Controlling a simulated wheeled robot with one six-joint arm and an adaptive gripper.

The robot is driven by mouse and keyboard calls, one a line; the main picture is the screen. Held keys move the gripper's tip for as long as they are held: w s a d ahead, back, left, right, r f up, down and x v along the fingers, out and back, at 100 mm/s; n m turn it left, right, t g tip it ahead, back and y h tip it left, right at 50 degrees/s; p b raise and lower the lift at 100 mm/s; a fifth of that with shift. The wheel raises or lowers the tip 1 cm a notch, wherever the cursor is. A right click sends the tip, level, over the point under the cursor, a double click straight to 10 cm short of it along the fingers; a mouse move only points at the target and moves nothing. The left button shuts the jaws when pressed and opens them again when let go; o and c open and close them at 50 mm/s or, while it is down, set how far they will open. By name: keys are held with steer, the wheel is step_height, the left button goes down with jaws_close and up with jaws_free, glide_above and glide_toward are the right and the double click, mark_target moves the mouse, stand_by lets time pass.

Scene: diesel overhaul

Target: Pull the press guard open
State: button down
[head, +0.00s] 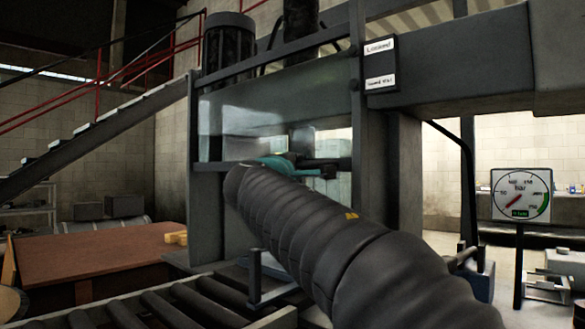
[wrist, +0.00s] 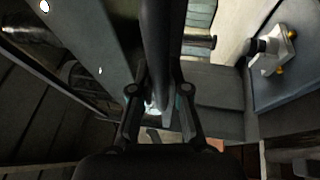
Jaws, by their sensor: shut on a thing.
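The press guard (head: 240,115) is a clear panel in a dark frame across the front of the grey press, seen in the head view. It spans the opening between the dark uprights. In the wrist view my gripper (wrist: 158,92) has its two dark fingers on either side of a dark upright bar (wrist: 157,40), which looks like the guard's handle, and is shut on it.
A roller conveyor (head: 150,308) lies in front of the press. A brown-topped table (head: 95,252) stands at left, below stairs with a red rail (head: 100,88). A pressure gauge (head: 522,195) on a post stands at right. A label plate (head: 380,65) is on the press frame.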

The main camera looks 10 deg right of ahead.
steer(key=shift+a, duration=0.1)
steer(key=c, duration=1.1)
jaws_free()
steer(key=shift+c, duration=0.2)
steer(key=shift+s+f, duration=0.1)
steer(key=shift+s, duration=0.05)
steer(key=v, duration=1.1)
steer(key=shift+s+a, duration=0.2)
steer(key=shift+s, duration=0.05)
